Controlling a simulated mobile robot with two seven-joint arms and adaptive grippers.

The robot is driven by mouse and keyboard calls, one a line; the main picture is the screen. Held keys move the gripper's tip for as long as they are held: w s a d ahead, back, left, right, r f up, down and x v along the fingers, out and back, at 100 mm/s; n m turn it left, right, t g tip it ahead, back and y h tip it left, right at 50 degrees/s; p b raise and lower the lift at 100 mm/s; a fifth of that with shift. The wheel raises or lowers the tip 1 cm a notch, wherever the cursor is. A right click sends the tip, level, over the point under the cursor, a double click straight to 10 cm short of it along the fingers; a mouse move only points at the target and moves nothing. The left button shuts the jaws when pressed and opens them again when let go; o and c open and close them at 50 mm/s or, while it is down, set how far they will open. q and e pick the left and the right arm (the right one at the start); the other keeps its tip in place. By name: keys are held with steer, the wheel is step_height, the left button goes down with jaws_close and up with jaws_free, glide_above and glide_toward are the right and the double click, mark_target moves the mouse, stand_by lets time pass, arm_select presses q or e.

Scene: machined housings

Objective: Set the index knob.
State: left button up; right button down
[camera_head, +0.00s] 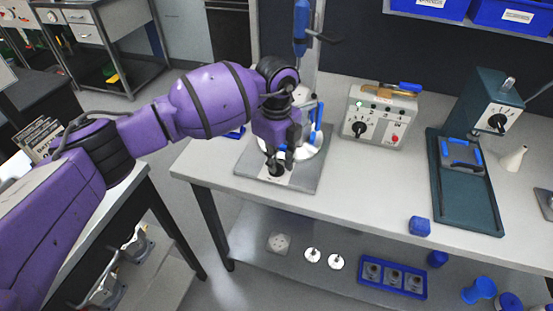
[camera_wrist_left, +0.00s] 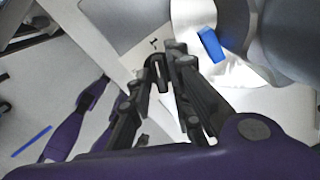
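A black knob (camera_head: 277,169) sits on the front of a grey base plate (camera_head: 310,181), below a white round part. I take it to be the index knob, though no label shows. My left gripper (camera_head: 279,154) reaches down over it from the left and hides part of it. In the left wrist view, a small dark rounded piece (camera_wrist_left: 158,74), apparently this knob, lies between the tips of the left gripper (camera_wrist_left: 160,72). The fingers stand apart near it, and whether they press on it is unclear. My right gripper is not in view.
A grey control box (camera_head: 380,116) with a black dial stands right of the fixture. A dark green machine (camera_head: 466,181) stands farther right. A blue tray (camera_head: 392,290) sits on the lower shelf.

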arm_select(q)
jaws_close()
steer(key=shift+r+m, duration=0.1)
steer(key=shift+m, duration=0.7)
jaws_free()
step_height(320, 180, up, 12)
